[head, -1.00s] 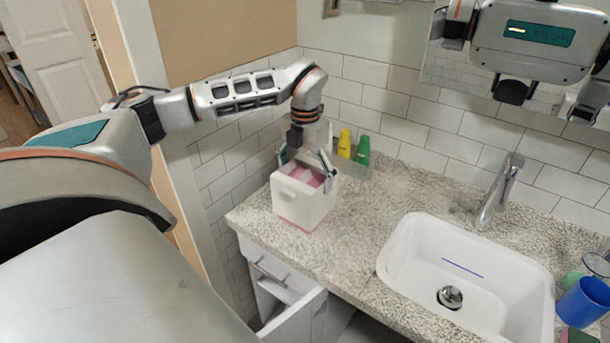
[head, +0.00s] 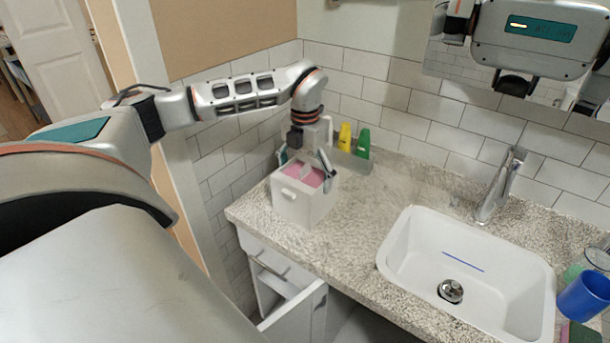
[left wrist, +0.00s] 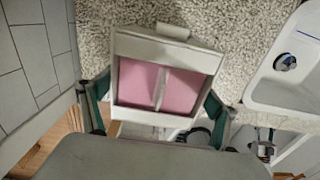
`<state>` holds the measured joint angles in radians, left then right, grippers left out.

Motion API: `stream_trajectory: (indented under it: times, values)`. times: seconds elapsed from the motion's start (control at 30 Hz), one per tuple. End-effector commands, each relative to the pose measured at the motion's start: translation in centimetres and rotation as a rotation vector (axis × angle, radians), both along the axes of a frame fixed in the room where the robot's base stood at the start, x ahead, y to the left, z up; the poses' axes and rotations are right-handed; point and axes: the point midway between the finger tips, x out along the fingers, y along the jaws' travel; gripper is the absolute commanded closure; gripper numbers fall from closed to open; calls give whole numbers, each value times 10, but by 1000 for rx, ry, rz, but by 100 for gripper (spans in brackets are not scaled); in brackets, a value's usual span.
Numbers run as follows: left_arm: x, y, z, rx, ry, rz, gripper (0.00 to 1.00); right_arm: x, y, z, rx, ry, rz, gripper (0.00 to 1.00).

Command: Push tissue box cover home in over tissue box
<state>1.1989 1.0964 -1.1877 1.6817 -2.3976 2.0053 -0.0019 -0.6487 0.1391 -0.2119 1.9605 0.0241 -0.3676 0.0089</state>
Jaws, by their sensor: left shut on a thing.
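The tissue box cover (head: 303,207) is a white open-topped box with a small front knob, standing at the left end of the counter. The pink tissue box (head: 314,179) shows inside it, just below the rim, with a pale strip across its middle. In the left wrist view the cover (left wrist: 168,48) frames two pink panels of the tissue box (left wrist: 140,82). My left gripper (head: 304,163) points down from above, its fingers against opposite sides of the cover; they also flank it in the left wrist view (left wrist: 155,112). My right gripper is out of view.
A yellow bottle (head: 344,137) and a green bottle (head: 363,144) stand behind the cover in a grey tray (head: 350,163). The sink (head: 405,250) and faucet (head: 498,190) are to the right. A blue cup (head: 583,300) stands at far right.

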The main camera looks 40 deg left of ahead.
Motion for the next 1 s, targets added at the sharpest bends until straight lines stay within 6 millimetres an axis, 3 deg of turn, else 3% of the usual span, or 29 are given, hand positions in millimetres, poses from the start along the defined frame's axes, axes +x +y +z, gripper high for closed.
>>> stream_trajectory:
  times: [0.07,0.1,0.13,0.17,0.43,0.57,1.0]
  values:
    - [0,0,-2,0,0,0,36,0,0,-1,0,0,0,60]
    - [0,0,-2,0,0,0,9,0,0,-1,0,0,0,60]
    - [0,0,-2,0,0,0,1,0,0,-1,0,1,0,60]
    - [0,0,-2,0,0,0,0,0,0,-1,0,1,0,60]
    - [0,0,-1,0,0,0,0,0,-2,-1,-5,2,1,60]
    - [0,0,9,0,-2,0,0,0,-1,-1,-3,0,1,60]
    - [1,0,92,0,-4,1,0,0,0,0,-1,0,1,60]
